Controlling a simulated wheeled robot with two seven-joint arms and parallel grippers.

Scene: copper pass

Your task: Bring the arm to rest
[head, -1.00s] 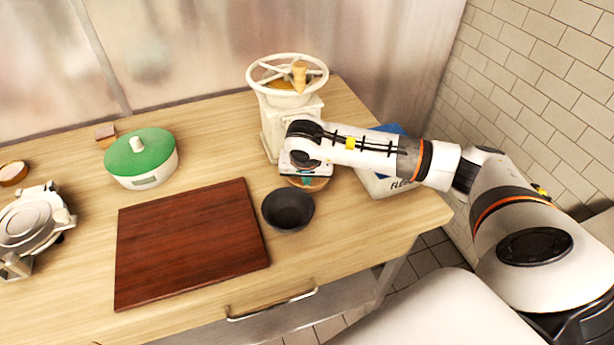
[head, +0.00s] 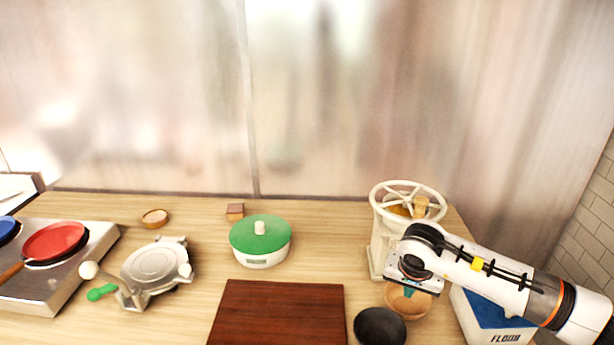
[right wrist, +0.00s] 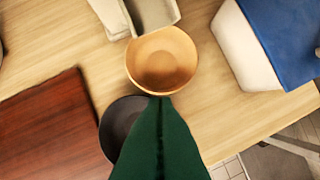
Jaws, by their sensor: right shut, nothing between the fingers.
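My right arm (head: 490,271) comes in from the right in the head view, over the right end of the table. My right gripper (head: 409,293) points down above a tan wooden bowl (head: 418,301). In the right wrist view its green fingers (right wrist: 160,102) are pressed together with nothing between them, and their tips overlap the near rim of the tan bowl (right wrist: 162,60). I cannot tell whether they touch it. My left gripper is out of view.
A cream grinder with a handwheel (head: 384,240) stands close behind the gripper. A flour container (head: 480,325) is on the right, a dark bowl (head: 380,328) in front. A brown board (head: 275,315), green-lidded pot (head: 262,243), round press (head: 155,265) and burner with pans (head: 90,262) lie leftward.

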